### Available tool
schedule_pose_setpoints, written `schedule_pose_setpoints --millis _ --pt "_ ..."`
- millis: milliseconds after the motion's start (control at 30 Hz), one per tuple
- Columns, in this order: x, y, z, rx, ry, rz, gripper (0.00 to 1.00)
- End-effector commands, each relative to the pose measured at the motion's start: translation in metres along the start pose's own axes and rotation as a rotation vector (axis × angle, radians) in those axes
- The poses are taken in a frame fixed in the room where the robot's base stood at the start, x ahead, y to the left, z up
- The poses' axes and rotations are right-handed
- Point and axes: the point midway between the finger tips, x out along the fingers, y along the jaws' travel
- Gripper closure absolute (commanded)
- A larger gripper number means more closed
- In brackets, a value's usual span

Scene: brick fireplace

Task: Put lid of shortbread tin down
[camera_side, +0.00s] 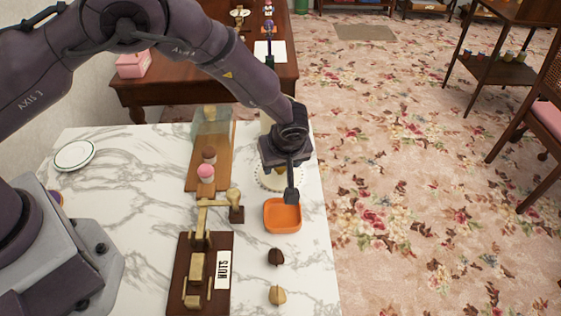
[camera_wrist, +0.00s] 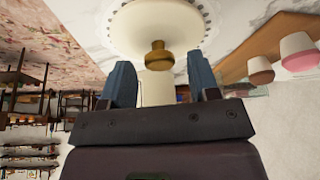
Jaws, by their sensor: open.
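A cream round piece with a brass knob (camera_wrist: 158,55), which looks like the tin's lid (camera_wrist: 155,25), rests on a white scalloped mat in the wrist view. The mat (camera_side: 262,184) shows beside and beneath my gripper in the side view, where the lid is mostly hidden. My gripper (camera_side: 291,196) is open, with nothing between its fingers that touches both. In the wrist view its blue fingers (camera_wrist: 162,85) stand apart on either side of the knob's line. A cream cylinder (camera_wrist: 158,90), perhaps the tin's body, shows beyond the knob.
An orange dish (camera_side: 282,216) stands just in front of my gripper. Nuts (camera_side: 276,257) lie nearer, beside a dark board with a NUTS label (camera_side: 223,270). A wooden board (camera_side: 222,165) with cupcakes (camera_side: 206,172) is left. The marble counter's right edge is close.

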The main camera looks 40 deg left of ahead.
Motion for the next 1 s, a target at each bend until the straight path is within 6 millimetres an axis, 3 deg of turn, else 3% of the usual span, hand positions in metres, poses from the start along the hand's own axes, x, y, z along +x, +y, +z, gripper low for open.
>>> schedule_pose_setpoints --millis 300,500,867,1000 --pt "-0.066 0.001 0.001 0.001 0.0 0.005 0.45" --pt "-0.1 0.0 0.001 0.001 0.0 0.003 0.45" --pt "-0.115 -0.001 0.0 0.001 -0.001 -0.001 0.45" --pt "-0.128 -0.006 -0.012 0.019 -0.023 0.009 0.45"
